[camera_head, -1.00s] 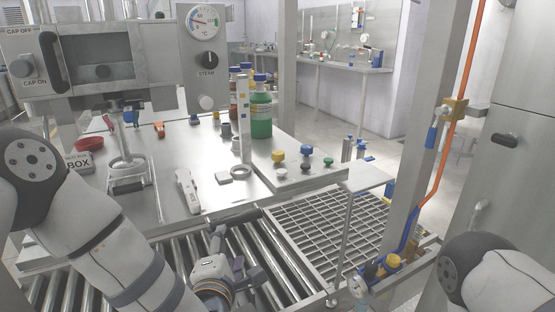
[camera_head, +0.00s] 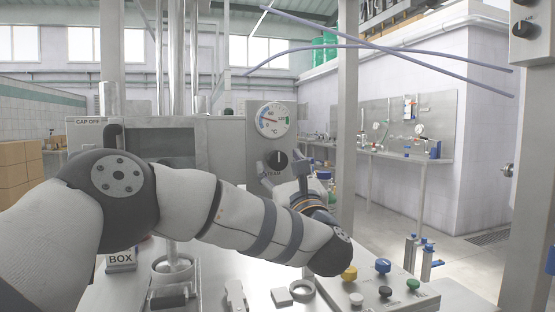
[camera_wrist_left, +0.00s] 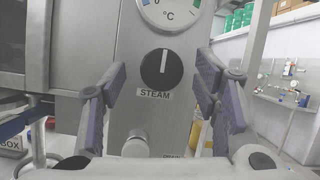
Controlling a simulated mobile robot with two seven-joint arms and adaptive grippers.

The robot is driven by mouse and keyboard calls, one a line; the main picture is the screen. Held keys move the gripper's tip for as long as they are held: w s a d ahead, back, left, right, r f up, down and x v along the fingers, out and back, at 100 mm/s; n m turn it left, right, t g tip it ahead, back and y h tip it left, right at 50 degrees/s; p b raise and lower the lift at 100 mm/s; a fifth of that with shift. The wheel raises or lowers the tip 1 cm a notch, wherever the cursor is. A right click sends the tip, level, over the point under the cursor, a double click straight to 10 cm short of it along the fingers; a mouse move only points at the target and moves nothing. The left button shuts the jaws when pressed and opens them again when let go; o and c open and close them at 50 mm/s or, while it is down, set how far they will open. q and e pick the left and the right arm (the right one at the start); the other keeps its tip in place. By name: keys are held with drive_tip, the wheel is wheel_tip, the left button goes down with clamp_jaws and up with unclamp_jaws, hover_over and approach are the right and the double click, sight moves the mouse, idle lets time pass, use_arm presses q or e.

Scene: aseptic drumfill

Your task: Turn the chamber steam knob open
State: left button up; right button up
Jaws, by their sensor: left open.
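The black steam knob (camera_head: 278,161) sits on the grey panel under the round temperature gauge (camera_head: 274,119). In the left wrist view the knob (camera_wrist_left: 161,67) shows whole, its white pointer line upright, above the label "STEAM". My left gripper (camera_head: 283,183) is in front of the panel at the knob's lower edge in the head view. In the left wrist view my left gripper (camera_wrist_left: 163,88) is open, its purple-padded fingers on either side of the knob, apart from it. The right gripper is not in view.
A grey knob (camera_wrist_left: 136,144) sits lower on the panel. Yellow, blue, black, white and green knobs (camera_head: 385,291) stand on the bench at the front right.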

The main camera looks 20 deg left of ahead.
sight(278, 162)
use_arm(q)
drive_tip(key=shift+x, duration=1.75)
drive_tip(key=c, duration=1.2)
